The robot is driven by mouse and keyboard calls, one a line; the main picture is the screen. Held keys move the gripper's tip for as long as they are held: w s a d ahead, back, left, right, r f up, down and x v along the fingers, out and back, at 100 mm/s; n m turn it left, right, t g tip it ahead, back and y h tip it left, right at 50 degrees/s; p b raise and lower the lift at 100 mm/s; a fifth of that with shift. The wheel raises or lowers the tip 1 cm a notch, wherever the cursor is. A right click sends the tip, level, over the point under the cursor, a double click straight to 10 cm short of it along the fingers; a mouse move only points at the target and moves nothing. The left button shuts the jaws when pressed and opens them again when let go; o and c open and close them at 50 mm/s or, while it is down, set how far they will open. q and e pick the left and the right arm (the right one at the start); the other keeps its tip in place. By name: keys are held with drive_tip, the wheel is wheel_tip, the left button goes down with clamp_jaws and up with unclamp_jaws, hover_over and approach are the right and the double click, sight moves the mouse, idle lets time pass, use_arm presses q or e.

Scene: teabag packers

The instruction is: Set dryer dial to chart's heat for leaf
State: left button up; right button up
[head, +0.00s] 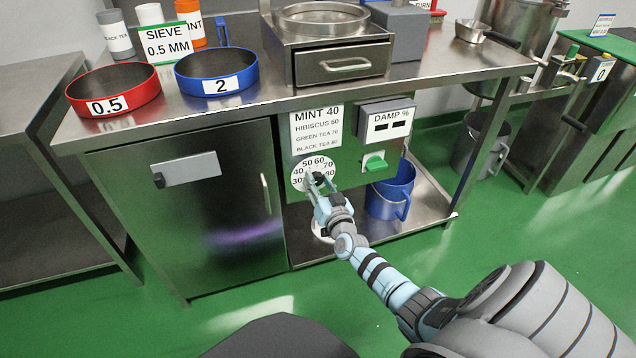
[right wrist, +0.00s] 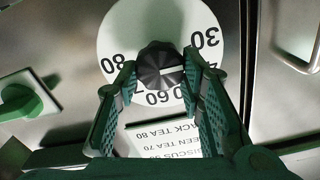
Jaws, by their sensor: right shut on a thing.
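The white dryer dial (head: 298,174) is low on the green panel under the bench; it also shows upside down in the right wrist view (right wrist: 125,30). My right gripper (head: 318,185) is shut on the ribbed black dial knob (right wrist: 158,58), one finger on each side. The knob's white pointer line points right in the wrist view, towards the number partly hidden by a finger beside 30, probably 40. The chart (head: 317,130) above the dial reads mint 40, hibiscus 50, green tea 70, black tea 80. My left gripper is not in view.
Right of the dial are a damp % display (head: 388,122), a green switch (head: 374,162) and a blue jug (head: 392,190). On the bench stand a sieve sign (head: 166,42), a red sieve (head: 112,92), a blue sieve (head: 217,74) and labelled canisters (head: 117,36).

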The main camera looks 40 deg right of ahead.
drive_tip(key=m, duration=0.3)
drive_tip(key=shift+f, duration=0.1)
drive_tip(key=shift+s+d+m, duration=0.1)
drive_tip(key=shift+m, duration=1.2)
drive_tip(key=o, duration=1.2)
drive_tip(key=shift+c, duration=0.2)
drive_tip(key=v, duration=1.2)
